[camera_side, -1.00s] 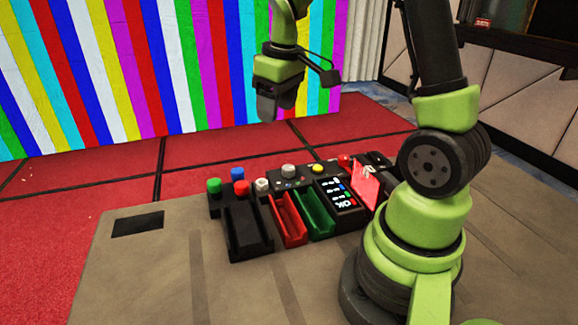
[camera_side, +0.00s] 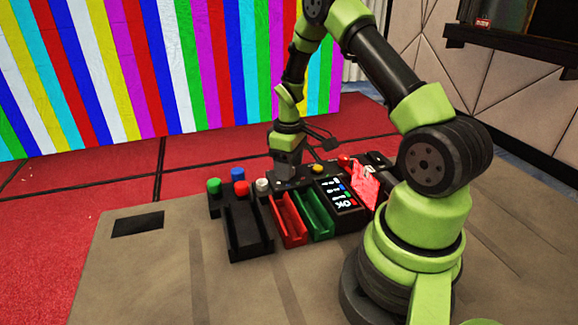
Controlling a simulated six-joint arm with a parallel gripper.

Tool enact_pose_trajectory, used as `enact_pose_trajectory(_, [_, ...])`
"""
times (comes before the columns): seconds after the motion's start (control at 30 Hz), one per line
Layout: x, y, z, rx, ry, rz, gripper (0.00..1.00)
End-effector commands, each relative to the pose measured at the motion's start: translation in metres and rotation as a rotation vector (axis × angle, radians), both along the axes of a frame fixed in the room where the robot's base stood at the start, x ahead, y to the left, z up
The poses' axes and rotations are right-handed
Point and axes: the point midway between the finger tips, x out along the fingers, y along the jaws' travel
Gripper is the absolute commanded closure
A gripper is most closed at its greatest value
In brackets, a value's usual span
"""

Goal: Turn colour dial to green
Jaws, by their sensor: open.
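The control panel (camera_side: 292,185) sits on the grey-brown work surface. The grey dial on it, seen clearly a second ago, is now hidden by my gripper. My gripper (camera_side: 287,174) points down over the dial's place, with its jaws open and low against the panel. I cannot tell whether the fingers touch the dial or stand around it, nor which colour the dial points to. The video wall (camera_side: 150,70) behind shows upright bars in several colours.
Green (camera_side: 214,186), blue (camera_side: 237,174), red (camera_side: 240,188) and white (camera_side: 262,184) buttons stand left of my gripper; a yellow button (camera_side: 318,169) is at its right. Black (camera_side: 245,240), red (camera_side: 290,225) and green (camera_side: 316,220) trays lie in front, beside a black display (camera_side: 340,195) and a glowing red plate (camera_side: 364,188).

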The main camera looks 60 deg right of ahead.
Motion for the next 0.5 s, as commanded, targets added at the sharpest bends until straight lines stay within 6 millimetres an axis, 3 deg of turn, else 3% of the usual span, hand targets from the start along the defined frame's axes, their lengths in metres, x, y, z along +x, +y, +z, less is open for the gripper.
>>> enact_pose_trajectory(0.33, [0.0001, 0.0, -0.0063, -0.001, -0.001, -0.001, 0.41])
enact_pose_trajectory(0.37, [0.0001, 0.0, -0.0063, -0.001, -0.001, -0.001, 0.43])
enact_pose_trajectory(0.5, [0.0, 0.0, -0.0062, -0.001, 0.0, -0.001, 0.76])
